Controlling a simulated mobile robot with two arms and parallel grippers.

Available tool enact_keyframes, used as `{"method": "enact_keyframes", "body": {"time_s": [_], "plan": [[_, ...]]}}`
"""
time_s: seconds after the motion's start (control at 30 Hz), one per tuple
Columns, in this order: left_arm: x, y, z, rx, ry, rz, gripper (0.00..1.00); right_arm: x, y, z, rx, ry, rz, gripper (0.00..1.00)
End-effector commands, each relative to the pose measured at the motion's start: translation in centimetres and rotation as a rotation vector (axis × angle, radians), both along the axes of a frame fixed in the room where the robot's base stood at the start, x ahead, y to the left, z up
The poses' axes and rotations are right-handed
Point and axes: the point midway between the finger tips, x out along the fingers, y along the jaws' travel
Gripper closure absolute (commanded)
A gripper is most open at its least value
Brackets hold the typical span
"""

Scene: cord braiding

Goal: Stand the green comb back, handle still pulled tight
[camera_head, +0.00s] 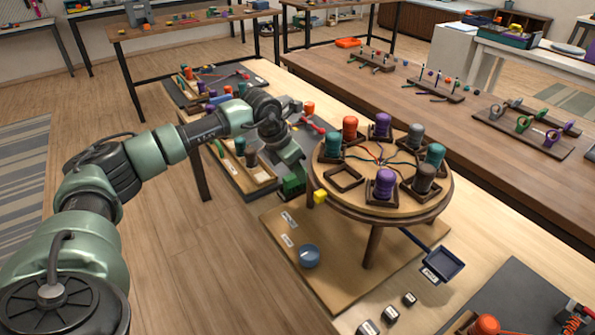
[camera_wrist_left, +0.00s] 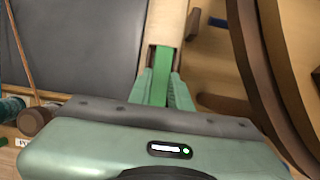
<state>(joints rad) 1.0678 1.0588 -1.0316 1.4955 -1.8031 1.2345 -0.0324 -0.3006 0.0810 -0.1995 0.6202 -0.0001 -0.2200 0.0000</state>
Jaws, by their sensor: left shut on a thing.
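My left gripper (camera_head: 293,182) reaches down beside the left edge of the round braiding stand (camera_head: 327,205). In the left wrist view its two green fingers (camera_wrist_left: 167,92) are shut on a bright green piece (camera_wrist_left: 160,72), which I take to be the green comb or its handle. The green piece runs up to the end of a pale wooden bar (camera_wrist_left: 167,22). In the head view a green block (camera_head: 292,186) shows at the fingertips; the rest of the comb is hidden or cannot be made out. My right gripper is not in view.
The round stand carries a ring of coloured bobbins, with cords meeting at its centre, and an empty square frame (camera_head: 343,179).

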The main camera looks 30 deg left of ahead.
Motion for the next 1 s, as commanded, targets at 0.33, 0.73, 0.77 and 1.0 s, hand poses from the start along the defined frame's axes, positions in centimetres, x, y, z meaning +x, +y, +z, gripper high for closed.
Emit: {"method": "enact_keyframes", "body": {"time_s": [0.33,0.73,0.77,1.0], "plan": [[0.0,0.0,0.0,0.0,0.0,0.0,0.55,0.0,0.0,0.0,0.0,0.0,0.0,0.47],[-1.3,0.7,4.0,0.001,-0.001,0.002,0.55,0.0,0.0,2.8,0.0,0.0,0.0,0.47],[-1.5,0.7,4.4,0.001,-0.001,0.002,0.55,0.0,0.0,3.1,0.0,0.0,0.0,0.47],[-2.7,1.1,7.0,0.0,0.0,0.0,0.55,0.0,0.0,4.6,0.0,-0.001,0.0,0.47]]}}
